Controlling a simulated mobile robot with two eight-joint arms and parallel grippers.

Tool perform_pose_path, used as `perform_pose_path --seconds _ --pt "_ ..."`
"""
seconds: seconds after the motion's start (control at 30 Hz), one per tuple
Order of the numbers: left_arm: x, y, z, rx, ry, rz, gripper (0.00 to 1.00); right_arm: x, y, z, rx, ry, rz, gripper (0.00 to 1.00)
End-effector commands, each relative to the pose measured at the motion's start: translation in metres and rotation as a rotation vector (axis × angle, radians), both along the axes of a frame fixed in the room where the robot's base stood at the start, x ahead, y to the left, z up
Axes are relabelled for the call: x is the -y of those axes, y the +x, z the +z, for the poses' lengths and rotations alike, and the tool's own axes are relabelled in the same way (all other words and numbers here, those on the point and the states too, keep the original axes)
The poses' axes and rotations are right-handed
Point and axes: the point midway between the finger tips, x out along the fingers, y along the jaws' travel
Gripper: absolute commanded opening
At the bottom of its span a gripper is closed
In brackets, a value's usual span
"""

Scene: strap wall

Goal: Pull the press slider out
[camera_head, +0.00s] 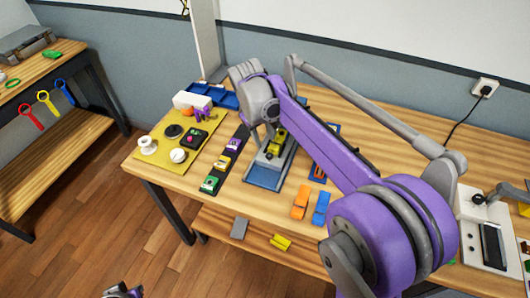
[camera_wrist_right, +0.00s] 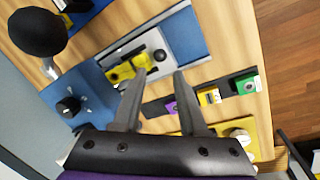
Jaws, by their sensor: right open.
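The press slider is, as far as I can tell, the light grey plate (camera_wrist_right: 142,46) on a blue base, carrying a yellow block (camera_wrist_right: 130,68) and a small dark knob (camera_wrist_right: 160,55). In the head view the blue base (camera_head: 263,178) lies mid-table, with the yellow block (camera_head: 277,141) partly behind my right arm. My right gripper (camera_wrist_right: 160,73) is open, its fingertips either side of the area just below the dark knob. I cannot tell whether they touch the plate. A purple and dark part (camera_head: 123,292), probably my left gripper, shows at the bottom edge; its jaws are unclear.
A black ball knob (camera_wrist_right: 38,32) on a grey stem stands close by. A black strip with green (camera_head: 210,183), yellow and purple latches lies left of the base. Orange (camera_head: 301,202) and blue (camera_head: 321,208) clips lie to the right. A yellow board (camera_head: 150,158) holds several knobs.

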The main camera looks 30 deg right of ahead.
Motion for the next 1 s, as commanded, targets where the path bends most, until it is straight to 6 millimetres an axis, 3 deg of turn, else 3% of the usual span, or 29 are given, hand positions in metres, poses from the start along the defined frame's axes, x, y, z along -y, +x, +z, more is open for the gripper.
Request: perform_pose_path --seconds 0.2,0.4,0.8,0.83,1.0 --pt "0.0 -0.001 -0.004 -0.002 0.0 0.0 0.0 0.008 0.001 -0.044 0.001 0.0 0.0 0.42" --pt "0.0 -0.002 -0.005 -0.003 0.0 0.0 0.0 0.013 0.002 -0.07 0.001 0.0 -0.001 0.42" --pt "0.0 -0.002 -0.006 -0.004 0.0 0.0 0.0 0.015 0.002 -0.079 0.002 0.0 0.0 0.42" --pt "0.0 -0.002 -0.006 -0.004 0.0 0.0 0.0 0.015 0.002 -0.079 0.002 0.0 0.0 0.4" --pt "0.0 -0.002 -0.006 -0.004 0.0 0.0 0.0 0.015 0.002 -0.078 0.002 0.0 0.0 0.1"
